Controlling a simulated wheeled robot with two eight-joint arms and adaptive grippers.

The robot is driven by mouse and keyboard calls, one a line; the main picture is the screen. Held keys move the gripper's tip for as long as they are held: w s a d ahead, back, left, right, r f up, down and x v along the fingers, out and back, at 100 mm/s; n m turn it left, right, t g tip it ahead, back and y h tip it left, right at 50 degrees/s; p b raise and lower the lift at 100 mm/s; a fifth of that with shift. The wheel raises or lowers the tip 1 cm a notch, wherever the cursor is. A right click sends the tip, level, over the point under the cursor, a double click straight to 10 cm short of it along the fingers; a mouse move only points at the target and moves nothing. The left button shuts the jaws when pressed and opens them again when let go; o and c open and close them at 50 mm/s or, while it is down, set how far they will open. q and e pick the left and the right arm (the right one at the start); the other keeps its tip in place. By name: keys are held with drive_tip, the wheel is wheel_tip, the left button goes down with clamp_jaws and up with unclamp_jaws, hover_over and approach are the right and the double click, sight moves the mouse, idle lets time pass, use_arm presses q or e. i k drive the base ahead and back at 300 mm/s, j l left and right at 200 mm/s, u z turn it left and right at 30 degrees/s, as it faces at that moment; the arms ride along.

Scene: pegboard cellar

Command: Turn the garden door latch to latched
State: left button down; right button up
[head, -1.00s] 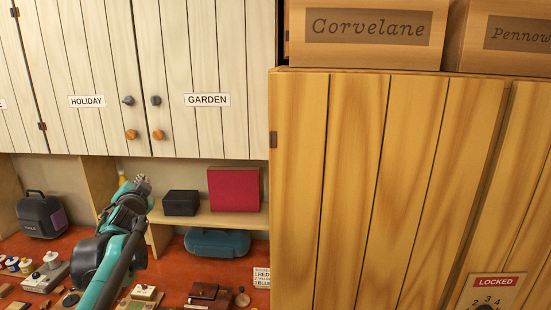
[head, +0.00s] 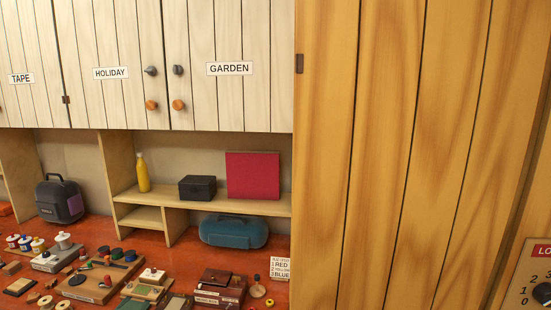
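The white plank garden door (head: 231,100) is shut in the upper middle of the head view, with a GARDEN label (head: 229,69) on it. Its grey latch (head: 178,70) sits near the door's left edge, above a round orange-brown knob (head: 178,105). The latch is small, and I cannot tell from here whether it is turned to latched. The holiday door's own grey latch (head: 150,71) and knob (head: 152,105) are just to the left. Neither of my grippers shows in the head view now.
A tall wooden cabinet (head: 400,150) fills the right side, with a dial (head: 543,294) at its lower right. Below the doors, a shelf (head: 210,204) holds a yellow bottle (head: 143,172), black box and red box (head: 253,176). The red bench (head: 90,235) carries many small items.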

sight(177, 70)
drive_tip(key=i+j+u, duration=0.1)
drive_tip(key=u, duration=0.3)
drive_tip(key=i+j+u, duration=0.15)
drive_tip(key=u, duration=0.25)
